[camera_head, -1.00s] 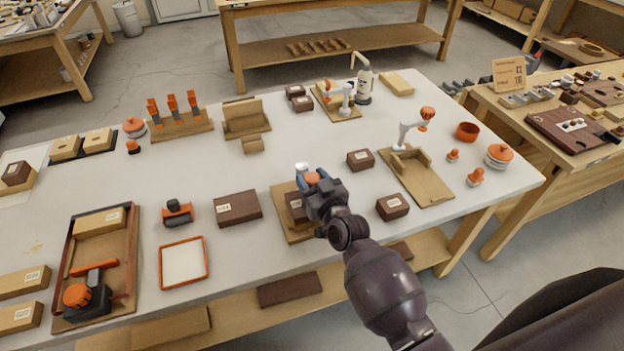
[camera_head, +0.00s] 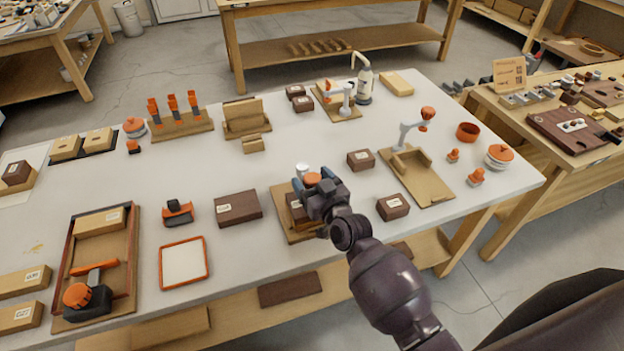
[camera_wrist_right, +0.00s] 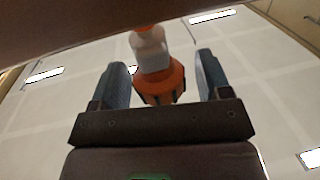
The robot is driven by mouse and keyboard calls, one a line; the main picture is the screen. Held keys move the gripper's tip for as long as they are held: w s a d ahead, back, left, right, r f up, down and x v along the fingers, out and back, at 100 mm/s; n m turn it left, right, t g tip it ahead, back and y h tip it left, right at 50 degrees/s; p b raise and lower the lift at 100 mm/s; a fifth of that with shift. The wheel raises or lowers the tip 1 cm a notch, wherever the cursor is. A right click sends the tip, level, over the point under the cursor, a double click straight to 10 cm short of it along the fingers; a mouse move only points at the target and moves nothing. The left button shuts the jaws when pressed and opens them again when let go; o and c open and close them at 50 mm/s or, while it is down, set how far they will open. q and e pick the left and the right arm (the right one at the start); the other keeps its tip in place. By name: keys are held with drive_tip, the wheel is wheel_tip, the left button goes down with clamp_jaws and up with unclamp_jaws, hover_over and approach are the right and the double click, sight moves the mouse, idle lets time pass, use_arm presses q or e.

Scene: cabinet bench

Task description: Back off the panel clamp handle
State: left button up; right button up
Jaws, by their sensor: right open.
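A clamp with an orange handle end (camera_head: 312,179) and a pale round part (camera_head: 302,170) stands on a small wooden board (camera_head: 283,217) at the table's front middle. My right gripper (camera_head: 319,190) is at this handle, coming from the right, and hides much of the clamp. In the right wrist view, an orange part (camera_wrist_right: 162,86) with a white part (camera_wrist_right: 151,50) lies between the two blue fingers of my right gripper (camera_wrist_right: 160,68). The fingers are open, with a gap visible on each side of it. My left gripper is not in view.
A dark box (camera_head: 237,208) lies left of the clamp board, and dark boxes (camera_head: 392,207) and (camera_head: 360,160) lie to its right. Another orange-knobbed clamp (camera_head: 425,113) stands on a board further right. The white tabletop (camera_head: 215,165) is clear behind the left dark box.

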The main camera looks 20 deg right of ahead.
drive_tip(key=s+d, duration=0.2)
drive_tip(key=s, duration=0.8)
drive_tip(key=shift+s, duration=0.3)
drive_tip(key=s+d+f+g+h, duration=0.1)
drive_tip(key=s+d+f+g, duration=0.2)
drive_tip(key=s+f, duration=0.3)
drive_tip(key=s+d+f+m+g+h, duration=0.1)
drive_tip(key=s+d+f+g+h, duration=0.1)
drive_tip(key=s+d+f, duration=0.3)
drive_tip(key=s+f+g, duration=0.1)
drive_tip(key=s, duration=0.3)
drive_tip(key=shift+s+d+h, duration=0.3)
drive_tip(key=shift+s+d, duration=0.05)
drive_tip(key=shift+s, duration=0.05)
